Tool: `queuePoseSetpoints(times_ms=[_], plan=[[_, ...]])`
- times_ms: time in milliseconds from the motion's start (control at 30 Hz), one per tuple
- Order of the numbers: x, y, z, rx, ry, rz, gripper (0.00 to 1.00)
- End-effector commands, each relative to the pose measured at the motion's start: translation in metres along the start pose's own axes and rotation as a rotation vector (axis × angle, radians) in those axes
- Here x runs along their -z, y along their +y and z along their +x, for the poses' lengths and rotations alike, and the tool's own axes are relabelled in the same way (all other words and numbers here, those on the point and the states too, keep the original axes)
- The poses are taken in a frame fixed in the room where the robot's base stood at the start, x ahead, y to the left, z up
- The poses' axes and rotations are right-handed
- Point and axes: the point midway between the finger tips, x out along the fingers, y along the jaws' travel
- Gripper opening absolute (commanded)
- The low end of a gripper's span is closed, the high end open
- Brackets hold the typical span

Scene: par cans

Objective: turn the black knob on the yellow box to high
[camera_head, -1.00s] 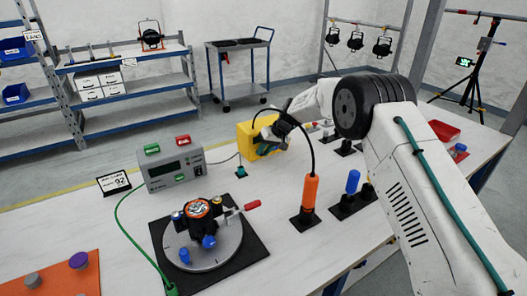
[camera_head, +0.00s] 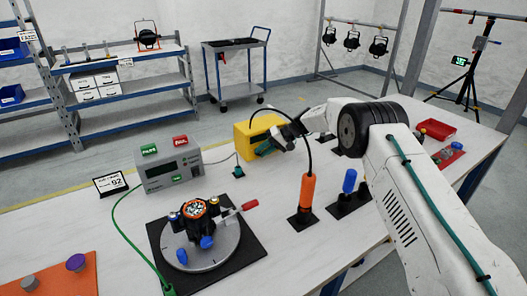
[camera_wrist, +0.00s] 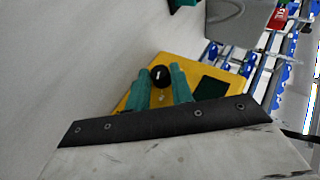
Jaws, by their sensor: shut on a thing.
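The yellow box (camera_head: 243,141) stands on the white table behind the orange-handled tool, and my gripper (camera_head: 264,150) is at its near right side. In the wrist view the yellow box (camera_wrist: 150,67) lies below the fingertips. Its round black knob (camera_wrist: 161,77) with a short white mark sits between the two teal fingertips of my gripper (camera_wrist: 160,76). The fingers are closed on the knob. The mark runs roughly up and down in the wrist picture. No scale lettering is readable. In the head view the knob is hidden.
A grey meter box (camera_head: 170,170) with green and red tags stands left of the yellow box. The orange-handled tool (camera_head: 307,190) with a black cable stands in front, near my arm. A blue-topped tool (camera_head: 349,181) is to its right. A par can (camera_head: 201,212) sits on a round turntable.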

Motion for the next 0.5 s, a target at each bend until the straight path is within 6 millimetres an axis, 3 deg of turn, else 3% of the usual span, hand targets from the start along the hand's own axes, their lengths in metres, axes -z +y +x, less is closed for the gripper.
queuePoseSetpoints(times_ms=[267, 300, 333, 500], plan=[[-0.0011, 0.0016, 0.0001, -0.001, -0.002, 0.003, 0.0], [-0.0011, 0.0016, 0.0002, -0.001, -0.002, 0.003, 0.34], [-0.001, 0.0015, 0.0002, -0.001, -0.002, 0.002, 0.42], [-0.0007, 0.0004, 0.0009, -0.001, -0.002, 0.001, 0.44]])
